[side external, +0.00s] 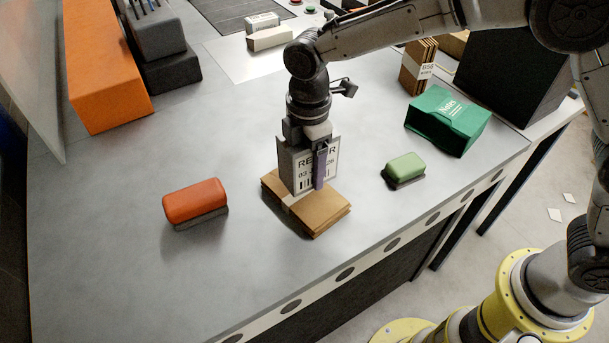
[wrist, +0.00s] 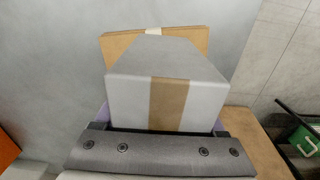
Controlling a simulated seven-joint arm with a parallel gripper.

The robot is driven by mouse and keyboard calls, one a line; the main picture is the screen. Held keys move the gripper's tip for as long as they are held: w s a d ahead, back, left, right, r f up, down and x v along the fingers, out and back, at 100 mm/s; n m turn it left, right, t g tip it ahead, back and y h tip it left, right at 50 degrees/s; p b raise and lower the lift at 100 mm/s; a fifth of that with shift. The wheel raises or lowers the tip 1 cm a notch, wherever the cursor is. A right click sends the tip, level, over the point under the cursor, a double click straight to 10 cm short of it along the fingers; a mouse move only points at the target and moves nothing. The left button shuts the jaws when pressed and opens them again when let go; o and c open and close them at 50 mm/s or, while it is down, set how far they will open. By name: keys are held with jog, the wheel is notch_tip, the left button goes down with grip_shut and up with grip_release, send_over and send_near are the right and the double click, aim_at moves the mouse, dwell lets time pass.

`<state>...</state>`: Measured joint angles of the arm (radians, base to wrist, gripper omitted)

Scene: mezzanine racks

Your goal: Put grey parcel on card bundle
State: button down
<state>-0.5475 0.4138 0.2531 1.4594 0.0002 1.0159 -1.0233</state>
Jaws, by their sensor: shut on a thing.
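The grey parcel (side external: 296,174) is a box with a printed label in the side view. In the wrist view the parcel (wrist: 205,100) shows a brown tape strip. My gripper (side external: 311,172) points down and is shut on it, with one purple finger visible across the label side. The card bundle (side external: 325,212) is a flat brown stack on the table, directly under the parcel.
An orange-red block on a dark base (side external: 195,202) lies left of the bundle, and a small green one (side external: 404,168) lies right. A green notes box (side external: 447,120) stands farther right.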

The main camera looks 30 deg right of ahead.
aim_at(308, 157)
jog(key=shift+w+a+f, duration=0.15)
jog(key=shift+w+f, duration=0.2)
jog(key=shift+f, duration=1.55)
jog(key=shift+f, duration=0.1)
grip_release()
jog(key=shift+f, duration=0.1)
notch_tip(308, 157, up, 12)
jog(key=shift+r, duration=0.2)
